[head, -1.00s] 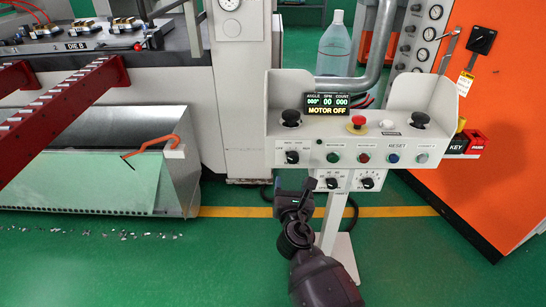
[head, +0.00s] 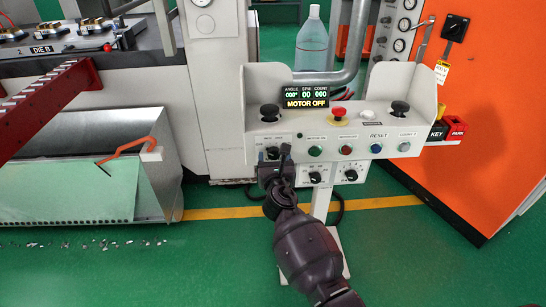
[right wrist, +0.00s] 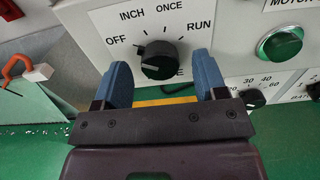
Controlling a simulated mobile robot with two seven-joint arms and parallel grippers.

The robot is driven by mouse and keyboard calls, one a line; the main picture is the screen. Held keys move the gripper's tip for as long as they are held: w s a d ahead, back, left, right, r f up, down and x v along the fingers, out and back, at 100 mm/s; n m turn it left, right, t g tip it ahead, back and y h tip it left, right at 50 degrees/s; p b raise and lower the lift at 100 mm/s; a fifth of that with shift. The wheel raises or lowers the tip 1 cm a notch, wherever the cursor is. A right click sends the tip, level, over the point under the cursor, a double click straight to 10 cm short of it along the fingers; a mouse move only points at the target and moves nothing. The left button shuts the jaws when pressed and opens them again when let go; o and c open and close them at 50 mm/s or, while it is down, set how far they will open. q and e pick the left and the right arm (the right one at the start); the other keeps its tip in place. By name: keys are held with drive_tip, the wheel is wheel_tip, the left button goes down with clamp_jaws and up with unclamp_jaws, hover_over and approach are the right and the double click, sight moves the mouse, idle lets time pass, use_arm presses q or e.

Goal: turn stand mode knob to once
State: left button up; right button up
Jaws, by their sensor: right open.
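The black stand mode knob (right wrist: 160,60) sits on the light grey panel of the stand, with OFF, INCH, ONCE and RUN printed around it in the right wrist view. A small mark near its left edge lies toward OFF and INCH, but I cannot tell its exact setting. My right gripper (right wrist: 162,72) is open, its two blue fingers on either side of the knob, with gaps on both sides. In the head view, my right gripper (head: 278,168) is at the panel's left end and partly covers the knob (head: 272,153). My left gripper is out of view.
A green button (right wrist: 280,45) sits right of the knob. Two smaller knobs (head: 315,177) (head: 351,175) are on a lower box. The display (head: 305,97) reads MOTOR OFF. A red emergency button (head: 339,113) stands on top. An orange cabinet (head: 465,120) is at right.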

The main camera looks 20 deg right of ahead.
drive_tip(key=shift+w+d, duration=0.2)
drive_tip(key=shift+w, duration=0.4)
drive_tip(key=c, duration=0.9)
